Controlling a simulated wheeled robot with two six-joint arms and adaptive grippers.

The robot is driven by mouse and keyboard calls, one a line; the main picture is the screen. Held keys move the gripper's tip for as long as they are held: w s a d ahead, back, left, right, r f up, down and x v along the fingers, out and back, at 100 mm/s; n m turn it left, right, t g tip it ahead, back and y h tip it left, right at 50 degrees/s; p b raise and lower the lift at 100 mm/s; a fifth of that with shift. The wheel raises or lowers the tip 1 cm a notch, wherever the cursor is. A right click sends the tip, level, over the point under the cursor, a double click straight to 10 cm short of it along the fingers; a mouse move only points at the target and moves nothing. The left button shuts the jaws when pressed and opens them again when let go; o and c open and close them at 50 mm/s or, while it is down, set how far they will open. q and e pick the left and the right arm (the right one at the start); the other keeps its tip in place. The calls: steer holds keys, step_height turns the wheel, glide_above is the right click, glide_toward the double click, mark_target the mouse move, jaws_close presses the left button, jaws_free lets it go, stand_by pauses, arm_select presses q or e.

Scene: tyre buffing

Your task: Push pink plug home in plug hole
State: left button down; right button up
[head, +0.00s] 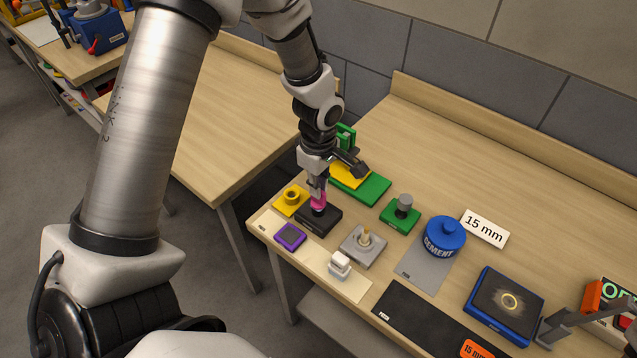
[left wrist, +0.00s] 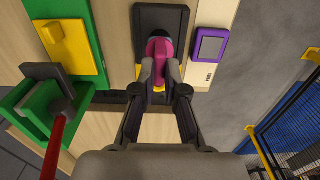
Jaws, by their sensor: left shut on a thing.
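The pink plug (head: 319,199) is upright between the fingers of my left gripper (head: 317,186). The left wrist view shows my left gripper (left wrist: 160,76) shut on the pink plug (left wrist: 159,48), with a fingertip on each side. The plug's dark lower end meets the top of a black block (head: 327,222), which also shows in the left wrist view (left wrist: 146,15). The plug hole itself is hidden under the plug, so I cannot tell how deep the plug sits. My right gripper cannot be made out.
A yellow block (head: 283,207), a purple pad (head: 290,237) and a grey block with a peg (head: 354,248) surround the black block. A green block (head: 387,217), a blue cement pot (head: 444,240) and a blue-framed device (head: 484,310) stand to the right. The back right of the bench is clear.

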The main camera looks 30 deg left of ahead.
arm_select(q)
steer(key=shift+f, duration=0.15)
steer(key=c, duration=1.2)
jaws_free()
steer(key=shift+o, duration=0.2)
step_height(320, 180, up, 5)
steer(key=p, duration=0.4)
step_height(320, 180, up, 12)
